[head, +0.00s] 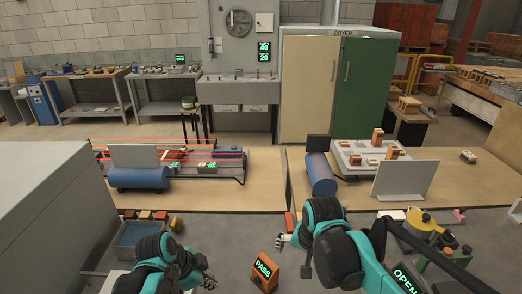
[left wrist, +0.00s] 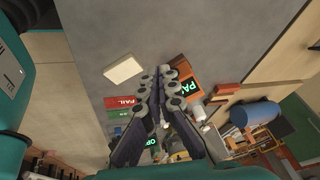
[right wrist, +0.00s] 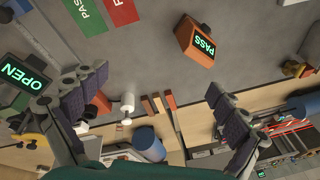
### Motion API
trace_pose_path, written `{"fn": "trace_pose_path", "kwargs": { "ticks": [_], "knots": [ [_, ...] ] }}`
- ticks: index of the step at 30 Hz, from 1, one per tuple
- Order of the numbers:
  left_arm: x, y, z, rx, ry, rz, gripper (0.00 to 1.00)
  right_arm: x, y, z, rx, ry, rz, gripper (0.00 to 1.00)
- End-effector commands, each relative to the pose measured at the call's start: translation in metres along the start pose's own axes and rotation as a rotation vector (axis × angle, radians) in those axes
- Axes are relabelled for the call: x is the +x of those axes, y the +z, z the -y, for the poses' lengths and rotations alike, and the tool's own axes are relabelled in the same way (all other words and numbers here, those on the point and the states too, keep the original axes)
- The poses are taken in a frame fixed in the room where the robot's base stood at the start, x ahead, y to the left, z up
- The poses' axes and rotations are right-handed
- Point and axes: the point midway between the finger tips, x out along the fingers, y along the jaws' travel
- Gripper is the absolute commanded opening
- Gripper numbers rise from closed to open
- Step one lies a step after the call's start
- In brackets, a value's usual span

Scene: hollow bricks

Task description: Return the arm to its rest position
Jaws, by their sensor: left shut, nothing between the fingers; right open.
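My left gripper (head: 207,280) is low in the head view, left of the orange block with a lit PASS sign (head: 264,272). In the left wrist view its fingers (left wrist: 160,85) are together with nothing between them. The PASS block (left wrist: 186,78) shows just beyond and right of those fingertips. My right gripper (head: 283,241) is above and slightly right of the PASS block in the head view. In the right wrist view its fingers (right wrist: 157,82) are spread wide and empty, with the PASS block (right wrist: 200,45) beyond them. Neither gripper holds anything.
A lit OPEN sign (head: 405,279) is at lower right, partly behind my right arm. A yellow round item (head: 422,222) stands near it. Wooden tables behind carry blue cylinders (head: 140,179) and bricks (head: 378,136).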

Motion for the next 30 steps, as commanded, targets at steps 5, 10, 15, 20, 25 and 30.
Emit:
{"fn": "trace_pose_path", "kwargs": {
  "ticks": [5,10,15,20,25,30],
  "knots": [
    [-0.012,0.025,-0.032,-0.457,-0.183,0.04,0.0,0.005,0.036,-0.059,-0.191,-0.048,-0.132,0.98],
    [-0.02,0.048,-0.052,-0.827,-0.346,-0.014,0.0,0.019,0.065,-0.1,-0.359,-0.057,-0.253,0.98],
    [-0.022,0.06,-0.063,-1.042,-0.436,-0.088,0.0,0.031,0.081,-0.121,-0.461,-0.048,-0.329,0.98],
    [-0.024,0.063,-0.065,-1.107,-0.46,-0.115,0.0,0.034,0.084,-0.126,-0.492,-0.043,-0.351,0.98],
    [-0.025,0.063,-0.064,-1.11,-0.46,-0.116,0.0,0.033,0.084,-0.126,-0.493,-0.043,-0.351,0.98],
    [-0.025,0.063,-0.065,-1.109,-0.459,-0.115,0.0,0.033,0.084,-0.126,-0.492,-0.043,-0.35,0.98]
  ]
}}
